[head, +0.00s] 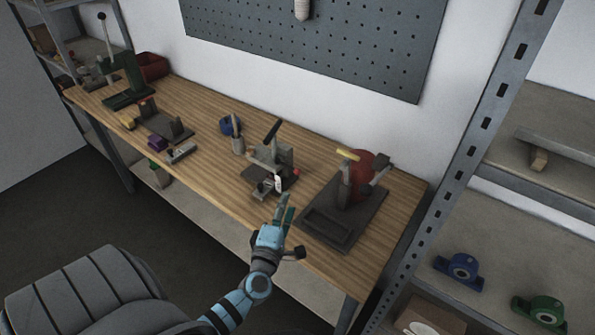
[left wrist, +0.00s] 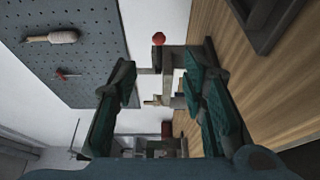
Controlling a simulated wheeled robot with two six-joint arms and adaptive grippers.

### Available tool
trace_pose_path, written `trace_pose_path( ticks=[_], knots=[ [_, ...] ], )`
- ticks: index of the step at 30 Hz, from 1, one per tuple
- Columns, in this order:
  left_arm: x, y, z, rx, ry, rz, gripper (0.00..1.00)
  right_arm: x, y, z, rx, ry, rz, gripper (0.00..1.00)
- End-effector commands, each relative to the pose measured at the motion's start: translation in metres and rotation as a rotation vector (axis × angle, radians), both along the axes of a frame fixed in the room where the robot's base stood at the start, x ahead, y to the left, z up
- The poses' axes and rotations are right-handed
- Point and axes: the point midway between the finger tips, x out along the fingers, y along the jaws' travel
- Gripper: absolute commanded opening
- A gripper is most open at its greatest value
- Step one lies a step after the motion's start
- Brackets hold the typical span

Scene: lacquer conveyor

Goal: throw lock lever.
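A grey metal fixture (head: 275,165) stands on the wooden workbench, with a black-handled lever (head: 272,131) tilted up and a small red knob (head: 296,172) on its right side. I cannot tell for sure which part is the lock lever. My left gripper (head: 285,208) is just in front of the fixture, pointing at it. In the left wrist view my left gripper (left wrist: 165,65) is open, with green pads apart and nothing held. The red knob (left wrist: 158,39) and grey fixture parts (left wrist: 168,60) show beyond and between its fingers. My right gripper is not in view.
A red machine (head: 364,172) with a yellow-tipped handle stands on a dark base to the right. A blue round object (head: 228,126), clamps and a green press (head: 128,80) stand to the left. A pegboard (head: 320,45) hangs behind; shelving (head: 475,140) stands at right.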

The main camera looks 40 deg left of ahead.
Motion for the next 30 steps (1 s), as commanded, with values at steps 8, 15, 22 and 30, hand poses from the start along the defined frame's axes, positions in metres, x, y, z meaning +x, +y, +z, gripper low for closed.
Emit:
trace_pose_path(
  ticks=[8,15,22,30],
  knots=[
    [0.060,0.027,0.000,0.001,-0.005,0.004,0.38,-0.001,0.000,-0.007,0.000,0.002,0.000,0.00],
    [0.112,0.050,-0.002,0.001,-0.003,0.002,0.38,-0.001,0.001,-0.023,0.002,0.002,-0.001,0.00],
    [0.128,0.056,0.000,0.001,-0.001,0.001,0.38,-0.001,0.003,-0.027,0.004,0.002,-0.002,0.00],
    [0.128,0.056,0.001,0.001,-0.001,0.000,0.26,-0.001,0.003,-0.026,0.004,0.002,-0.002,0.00]
  ],
)
